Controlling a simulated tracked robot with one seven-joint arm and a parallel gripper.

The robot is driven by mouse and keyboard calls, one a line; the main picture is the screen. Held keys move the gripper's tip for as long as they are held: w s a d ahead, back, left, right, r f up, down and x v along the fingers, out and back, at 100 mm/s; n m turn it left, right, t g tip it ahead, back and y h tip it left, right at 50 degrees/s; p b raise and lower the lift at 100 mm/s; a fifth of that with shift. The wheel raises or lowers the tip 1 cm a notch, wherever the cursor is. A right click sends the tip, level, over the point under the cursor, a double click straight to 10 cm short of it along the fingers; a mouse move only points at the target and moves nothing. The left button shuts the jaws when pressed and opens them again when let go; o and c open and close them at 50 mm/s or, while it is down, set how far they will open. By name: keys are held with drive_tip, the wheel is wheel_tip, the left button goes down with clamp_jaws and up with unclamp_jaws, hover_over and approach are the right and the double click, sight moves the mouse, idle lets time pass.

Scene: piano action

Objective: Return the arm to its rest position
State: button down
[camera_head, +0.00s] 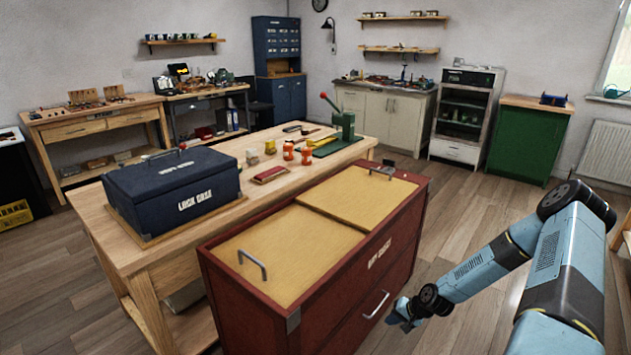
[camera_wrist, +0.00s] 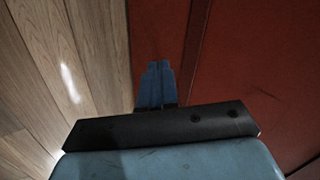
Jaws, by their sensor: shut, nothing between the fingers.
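My arm reaches in from the right side of the head view, bent at a dark elbow joint, with its forearm slanting down to the left. My gripper (camera_head: 401,317) is at its end, low beside the front of the red cabinet (camera_head: 340,299). In the wrist view my gripper (camera_wrist: 158,66) shows as two blue fingers lying together, shut and empty. Behind them the red cabinet face (camera_wrist: 250,70) fills the right and the wooden floor (camera_wrist: 60,60) the left. I cannot tell how wide the gap to the cabinet is.
The red cabinet has a silver front handle (camera_head: 376,305) close to my gripper. A workbench (camera_head: 95,225) with a dark blue case (camera_head: 172,186) stands behind it. A green cabinet (camera_head: 519,143) is at the back right. The floor (camera_head: 470,200) between is clear.

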drive_tip(key=d+r+n+g+h, duration=0.1)
drive_tip(key=d+r+n+h, duration=0.15)
drive_tip(key=r, duration=0.75)
drive_tip(key=d+r+n+g+h, duration=0.1)
drive_tip(key=d+r, duration=0.2)
drive_tip(key=r, duration=0.7)
drive_tip(key=s+a+r+h, duration=0.1)
drive_tip(key=s+r, duration=0.1)
drive_tip(key=r, duration=0.8)
drive_tip(key=s+a+r+h, duration=0.1)
drive_tip(key=s+r+h, duration=0.1)
drive_tip(key=r, duration=0.9)
drive_tip(key=s+a+r+t, duration=0.1)
drive_tip(key=s+a+r, duration=0.2)
drive_tip(key=s+r, duration=0.8)
drive_tip(key=s+a+r+n+t, duration=0.1)
drive_tip(key=s+a+r, duration=0.3)
drive_tip(key=s+r, duration=0.8)
drive_tip(key=s+t, duration=0.1)
drive_tip(key=s, duration=0.2)
drive_tip(key=shift+s+t+y, duration=0.3)
drive_tip(key=shift+s+y, duration=0.05)
drive_tip(key=shift+r+n, duration=0.1)
drive_tip(key=shift+n, duration=0.15)
